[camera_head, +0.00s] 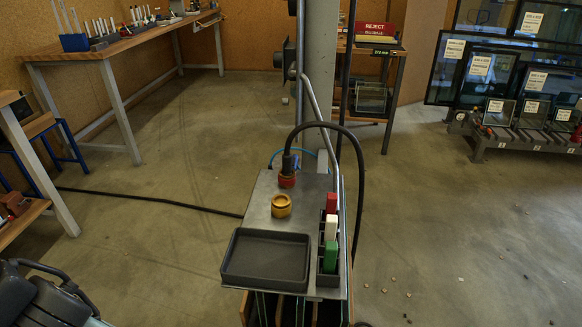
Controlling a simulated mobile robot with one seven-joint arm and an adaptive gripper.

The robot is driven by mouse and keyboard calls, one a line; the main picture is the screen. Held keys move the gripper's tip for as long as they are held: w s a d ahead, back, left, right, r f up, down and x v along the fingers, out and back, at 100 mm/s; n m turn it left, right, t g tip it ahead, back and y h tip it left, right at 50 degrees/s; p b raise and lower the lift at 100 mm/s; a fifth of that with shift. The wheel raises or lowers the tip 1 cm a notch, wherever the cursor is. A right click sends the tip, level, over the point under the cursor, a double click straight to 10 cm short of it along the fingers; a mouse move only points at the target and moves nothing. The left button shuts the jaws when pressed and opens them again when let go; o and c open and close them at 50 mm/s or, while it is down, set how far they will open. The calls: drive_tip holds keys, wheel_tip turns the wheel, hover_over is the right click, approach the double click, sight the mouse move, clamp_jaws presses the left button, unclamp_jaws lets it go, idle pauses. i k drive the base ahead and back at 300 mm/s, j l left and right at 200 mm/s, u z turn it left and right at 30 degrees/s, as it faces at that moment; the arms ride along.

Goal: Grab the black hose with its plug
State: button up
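A black hose (356,165) arches over the back of a grey metal cart top (258,222) and hangs down along its right side. Its end has a dark plug (287,163), which stands upright at a red-orange collar (287,181) near the back left of the cart top. I cannot tell whether the plug is locked in the collar. A yellow ring-shaped fitting (281,207) sits just in front of it, apart from the plug. The hose's lower end is hidden. I cannot make out my gripper in this view.
The cart top carries a dark empty tray (235,281) and a holder with red, white and green blocks (331,228). A grey column (321,70) stands behind. A black cable (150,200) crosses the floor left. Small debris lies on open floor right.

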sight(286, 155)
drive_tip(key=l+z, duration=0.1)
drive_tip(key=z, duration=0.35)
drive_tip(key=l+z, duration=0.1)
drive_tip(key=z, duration=0.35)
drive_tip(key=l+z, duration=0.1)
drive_tip(key=z, duration=0.35)
drive_tip(key=i+l, duration=0.3)
drive_tip(key=i+j+u, duration=0.15)
drive_tip(key=u, duration=0.2)
drive_tip(key=i+j+u, duration=0.15)
drive_tip(key=u, duration=0.15)
drive_tip(key=j, duration=0.25)
